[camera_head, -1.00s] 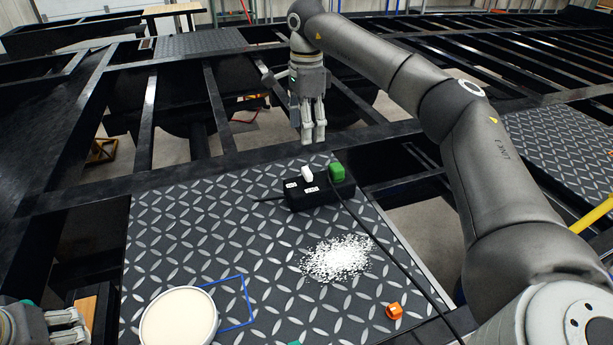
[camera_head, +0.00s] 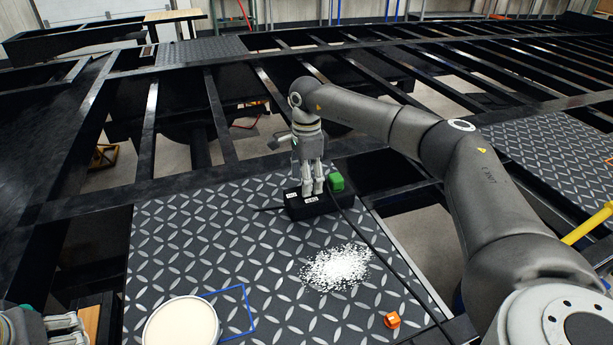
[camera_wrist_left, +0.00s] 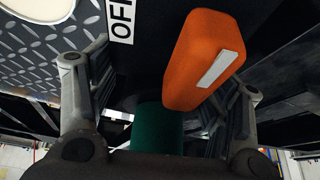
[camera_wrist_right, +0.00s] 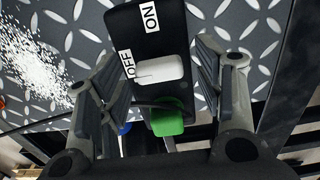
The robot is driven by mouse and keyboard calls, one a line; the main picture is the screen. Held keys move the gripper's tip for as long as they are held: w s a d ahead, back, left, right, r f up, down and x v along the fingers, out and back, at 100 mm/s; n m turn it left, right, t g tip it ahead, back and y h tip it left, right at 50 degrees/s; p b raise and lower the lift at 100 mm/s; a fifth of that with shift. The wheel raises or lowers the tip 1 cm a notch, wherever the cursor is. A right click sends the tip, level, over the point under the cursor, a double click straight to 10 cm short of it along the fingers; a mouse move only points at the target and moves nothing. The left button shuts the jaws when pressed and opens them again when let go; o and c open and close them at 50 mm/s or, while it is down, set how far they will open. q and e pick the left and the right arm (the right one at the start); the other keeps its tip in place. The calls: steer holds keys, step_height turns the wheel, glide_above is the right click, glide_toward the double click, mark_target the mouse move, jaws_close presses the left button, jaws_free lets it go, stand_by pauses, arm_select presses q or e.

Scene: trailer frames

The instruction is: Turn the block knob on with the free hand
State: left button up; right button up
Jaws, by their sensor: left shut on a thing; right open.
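The black block (camera_head: 326,205) lies on the diamond plate, with ON and OFF labels and a green part (camera_head: 336,182). In the right wrist view its white knob (camera_wrist_right: 160,70) sits beside the OFF label. My right gripper (camera_head: 312,194) is open, its fingers over the block and on both sides of the knob. They hide the knob in the head view. My left gripper (camera_head: 82,330) is at the lower left corner, shut on a dark block (camera_wrist_left: 145,70) with an OFF label, an orange knob (camera_wrist_left: 203,60) and a dark green part (camera_wrist_left: 157,128). The exact grip is hard to see.
A round pale-topped container (camera_head: 182,325) stands at the plate's front left, beside a blue outline (camera_head: 238,312). White granules (camera_head: 336,266) and a small orange piece (camera_head: 392,320) lie on the plate. A dark cable runs along its right side. Open trailer beams surround the plate.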

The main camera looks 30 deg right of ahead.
arm_select(q)
steer(key=shift+w+r, duration=0.1)
steer(key=shift+r, duration=0.05)
arm_select(e)
steer(key=shift+f, duration=0.15)
steer(key=c, duration=1)
